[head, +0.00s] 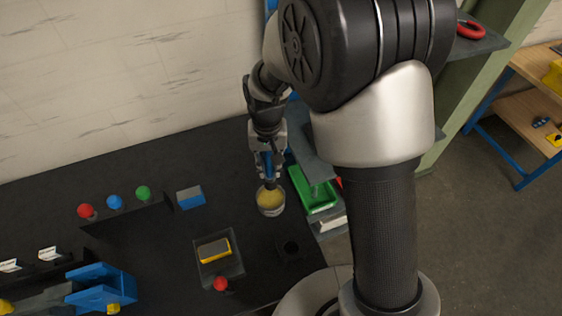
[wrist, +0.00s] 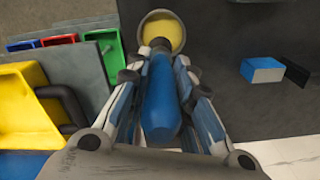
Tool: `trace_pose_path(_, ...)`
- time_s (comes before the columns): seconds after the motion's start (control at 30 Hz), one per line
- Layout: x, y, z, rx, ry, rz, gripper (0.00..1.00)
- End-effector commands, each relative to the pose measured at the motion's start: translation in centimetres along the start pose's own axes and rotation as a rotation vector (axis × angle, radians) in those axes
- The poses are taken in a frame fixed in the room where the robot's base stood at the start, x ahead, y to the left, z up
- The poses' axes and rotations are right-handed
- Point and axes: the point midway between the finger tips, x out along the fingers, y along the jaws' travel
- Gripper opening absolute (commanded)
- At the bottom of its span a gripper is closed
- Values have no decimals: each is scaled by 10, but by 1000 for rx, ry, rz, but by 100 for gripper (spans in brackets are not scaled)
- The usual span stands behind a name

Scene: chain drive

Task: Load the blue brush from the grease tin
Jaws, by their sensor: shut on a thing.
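The grease tin (head: 270,201) is a round metal tin with yellow grease, standing on the dark bench. It also shows at the top of the wrist view (wrist: 162,24). My gripper (head: 268,168) is shut on the blue brush (wrist: 160,100), holding it upright above the tin. The brush's blue handle lies between the fingers in the wrist view. Its dark lower end reaches to the tin's opening. I cannot tell whether the bristles touch the grease.
A blue and grey block (head: 190,197) lies left of the tin. Red, blue and green knobs (head: 115,202) stand farther left. A green tray (head: 317,192) is close at the right. Bare bench lies between.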

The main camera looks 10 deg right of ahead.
Motion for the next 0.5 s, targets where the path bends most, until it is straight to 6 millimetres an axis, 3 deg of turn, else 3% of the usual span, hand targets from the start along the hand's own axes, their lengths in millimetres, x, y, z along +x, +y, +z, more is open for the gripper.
trace_pose_path(0.5, 47, 0, 0, -1, 0, 0, 0)
